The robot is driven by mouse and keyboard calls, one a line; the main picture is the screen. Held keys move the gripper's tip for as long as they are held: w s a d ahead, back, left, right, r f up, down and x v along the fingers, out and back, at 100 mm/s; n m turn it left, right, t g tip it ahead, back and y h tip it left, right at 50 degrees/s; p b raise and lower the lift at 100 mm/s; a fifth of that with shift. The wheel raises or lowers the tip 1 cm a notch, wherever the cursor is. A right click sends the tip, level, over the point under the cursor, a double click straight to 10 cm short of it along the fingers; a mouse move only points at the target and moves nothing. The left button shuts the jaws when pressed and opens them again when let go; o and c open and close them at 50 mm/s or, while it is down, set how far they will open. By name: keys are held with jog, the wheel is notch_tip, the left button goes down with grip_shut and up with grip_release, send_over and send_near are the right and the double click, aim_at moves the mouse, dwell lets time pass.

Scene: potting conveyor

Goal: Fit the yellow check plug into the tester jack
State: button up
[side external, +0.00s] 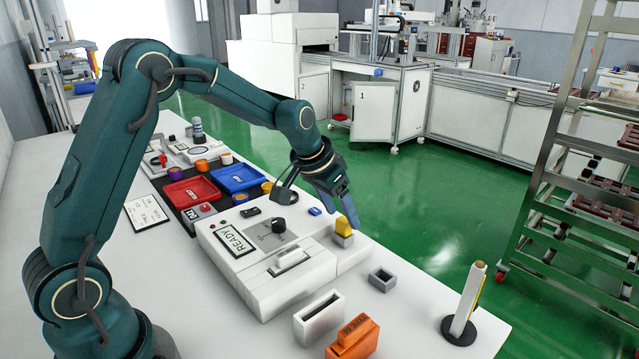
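The yellow check plug (344,226) stands upright at a small grey square socket (343,241) on the white block at the right side of the tester (262,255). This socket looks like the jack. The plug's lower part is hidden, so I cannot tell how deep it sits. My gripper (313,208) points down over the tester's right rear, its fingers spread apart. One fingertip is just above or beside the plug's top; the other is well to the left. Nothing shows between them. I cannot tell whether the near fingertip touches the plug.
The tester has a READY display, a black knob (279,225) and a small blue piece (314,211). An empty grey holder (382,279), a white open box (318,318), an orange block (353,340) and a pole (466,300) stand in front. Red (192,193) and blue trays lie behind.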

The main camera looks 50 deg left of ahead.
jog(key=shift+r, duration=0.1)
jog(key=shift+v, duration=2.45)
